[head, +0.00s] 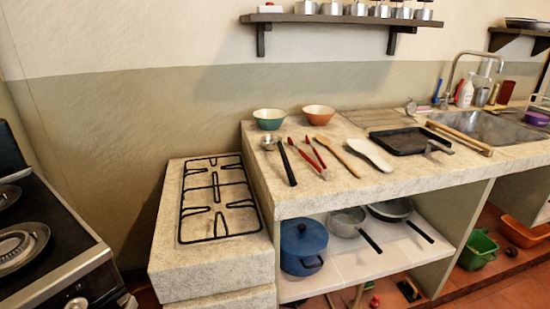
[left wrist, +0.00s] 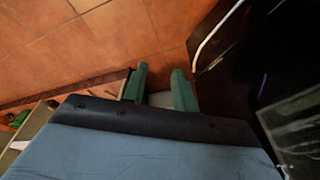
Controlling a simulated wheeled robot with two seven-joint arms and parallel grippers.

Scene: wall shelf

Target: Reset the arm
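My left gripper (left wrist: 161,88) shows in the left wrist view, with two green fingers apart and nothing visible held between them. It hangs over the reddish tiled floor, with a dark appliance to its right. Neither arm shows in the head view, and my right gripper is in no view. The wall shelf (head: 343,19) is at the top of the head view, with several metal cups (head: 356,9) on it.
A stone counter (head: 300,198) holds two bowls, utensils, a black griddle pan (head: 400,141) and a sink (head: 480,127). A blue pot (head: 303,246) stands below. A gas hob (head: 217,197) and a black stove (head: 45,240) are at left.

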